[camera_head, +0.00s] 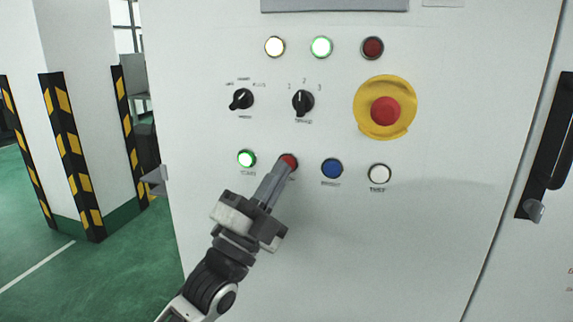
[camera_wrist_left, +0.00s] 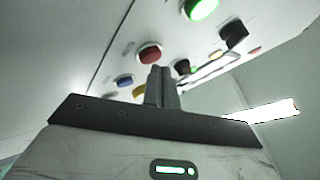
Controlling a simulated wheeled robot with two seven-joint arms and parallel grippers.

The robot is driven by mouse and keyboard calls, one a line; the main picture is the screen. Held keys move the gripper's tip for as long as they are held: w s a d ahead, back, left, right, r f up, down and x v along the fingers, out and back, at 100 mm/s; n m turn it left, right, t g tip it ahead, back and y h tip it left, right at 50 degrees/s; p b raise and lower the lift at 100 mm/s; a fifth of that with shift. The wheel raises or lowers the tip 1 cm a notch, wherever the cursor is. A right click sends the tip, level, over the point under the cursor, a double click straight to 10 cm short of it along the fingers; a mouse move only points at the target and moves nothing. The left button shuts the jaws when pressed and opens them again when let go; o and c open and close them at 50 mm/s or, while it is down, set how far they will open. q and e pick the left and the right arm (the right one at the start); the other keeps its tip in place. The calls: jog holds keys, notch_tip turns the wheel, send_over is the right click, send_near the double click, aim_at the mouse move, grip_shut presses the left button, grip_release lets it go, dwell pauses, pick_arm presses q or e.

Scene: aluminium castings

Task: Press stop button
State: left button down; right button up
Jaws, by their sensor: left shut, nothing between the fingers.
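The red button (camera_head: 289,161) sits in the lower row of the white panel, between a lit green button (camera_head: 246,158) and a blue button (camera_head: 332,168). Its label is partly hidden by my gripper. My left gripper (camera_head: 281,171) is shut and empty, its fingertips at the lower edge of the red button in the head view. In the left wrist view, the closed fingers (camera_wrist_left: 160,83) point up toward the panel, with the red button (camera_wrist_left: 149,53) just beyond and slightly left of the tips. I cannot tell whether they touch. My right gripper is not in view.
A large red mushroom button (camera_head: 385,111) on a yellow plate is at the upper right. Two black selector knobs (camera_head: 241,99) (camera_head: 303,102), a white button (camera_head: 379,174) and indicator lamps (camera_head: 321,47) surround the area. A striped pillar (camera_head: 75,150) stands left.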

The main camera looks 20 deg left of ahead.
pick_arm(q)
jog(key=shift+w, duration=0.5)
dwell(0.7)
jog(key=shift+s, duration=0.1)
jog(key=shift+s+p, duration=0.3)
jog(key=shift+s, duration=0.45)
jog(key=s+p, duration=0.1)
jog(key=s, duration=0.4)
jog(key=shift+a, duration=0.1)
dwell(0.7)
